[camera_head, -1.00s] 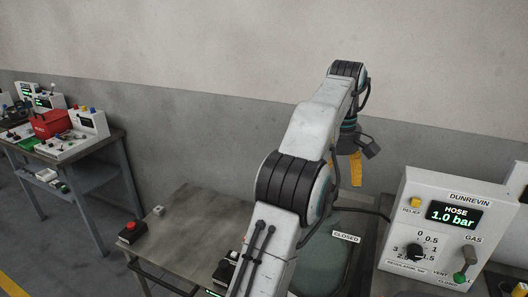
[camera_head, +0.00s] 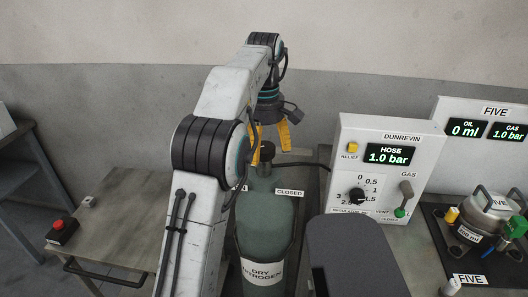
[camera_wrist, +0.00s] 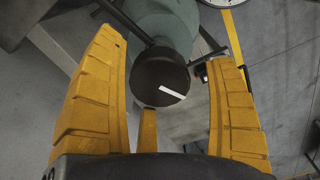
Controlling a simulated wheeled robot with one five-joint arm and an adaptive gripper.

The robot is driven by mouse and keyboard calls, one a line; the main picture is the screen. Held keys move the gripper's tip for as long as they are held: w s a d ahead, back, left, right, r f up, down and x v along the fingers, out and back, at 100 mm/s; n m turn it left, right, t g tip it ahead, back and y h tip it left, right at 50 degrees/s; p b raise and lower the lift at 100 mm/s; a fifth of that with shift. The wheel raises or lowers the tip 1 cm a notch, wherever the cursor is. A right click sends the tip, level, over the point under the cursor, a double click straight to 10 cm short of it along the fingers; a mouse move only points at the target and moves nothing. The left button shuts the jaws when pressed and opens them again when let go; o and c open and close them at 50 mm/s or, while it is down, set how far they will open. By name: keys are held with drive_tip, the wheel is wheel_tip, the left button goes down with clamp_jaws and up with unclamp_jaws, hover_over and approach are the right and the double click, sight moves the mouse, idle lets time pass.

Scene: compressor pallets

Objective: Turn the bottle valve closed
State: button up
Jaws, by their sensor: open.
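The green gas bottle (camera_head: 265,222), labelled DRY NITROGEN, stands upright beside my arm, which covers part of its left side. Its dark round valve knob (camera_head: 266,149) is on top; in the wrist view the knob (camera_wrist: 160,77) shows a white mark pointing to the lower right. A CLOSED label (camera_head: 290,192) sits near the bottle's shoulder. My gripper (camera_head: 270,155) is open, with yellow fingers pointing down at the knob. In the wrist view the fingers of my gripper (camera_wrist: 166,48) lie on either side of the knob with gaps; their exact height relative to it is unclear.
The DUNREVIN panel (camera_head: 385,165), reading HOSE 1.0 bar, stands close right of the bottle. A dark hose (camera_head: 305,164) runs between knob and panel. Further right are a FIVE display (camera_head: 488,125) and a metal vessel (camera_head: 492,212). A red button (camera_head: 62,228) is on the bench's left.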

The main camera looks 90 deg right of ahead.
drive_tip(key=shift+f, duration=0.1)
drive_tip(key=shift+c, duration=0.5)
drive_tip(key=c, duration=1.1)
